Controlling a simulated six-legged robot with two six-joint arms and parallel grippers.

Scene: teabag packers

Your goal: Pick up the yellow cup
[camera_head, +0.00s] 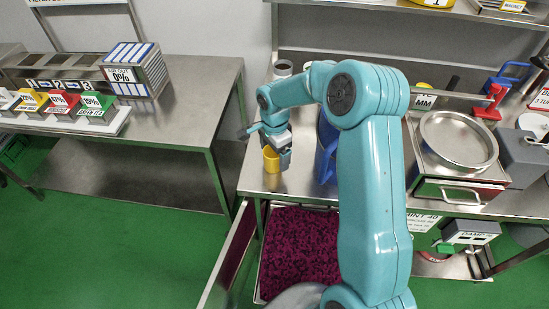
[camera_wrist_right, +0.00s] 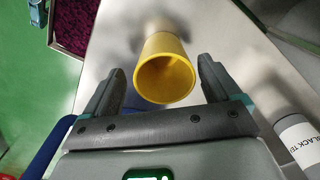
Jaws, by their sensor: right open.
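The yellow cup (camera_head: 271,160) stands on the steel table (camera_head: 257,183) near its front left corner in the head view. In the right wrist view the yellow cup (camera_wrist_right: 166,72) shows its open mouth towards the camera, between the two fingers. My right gripper (camera_head: 280,155) is at the cup in the head view, partly hiding it. In the right wrist view my right gripper (camera_wrist_right: 160,85) is open, with one dark finger on each side of the cup and visible gaps to it. My left gripper is not in view.
A blue object (camera_head: 326,150) stands just right of the gripper, partly behind my arm. A labelled grey cylinder (camera_wrist_right: 297,135) is at the right wrist view's lower right. An open drawer of dark red material (camera_head: 300,245) lies below the table. A scale with a round pan (camera_head: 459,138) is at right.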

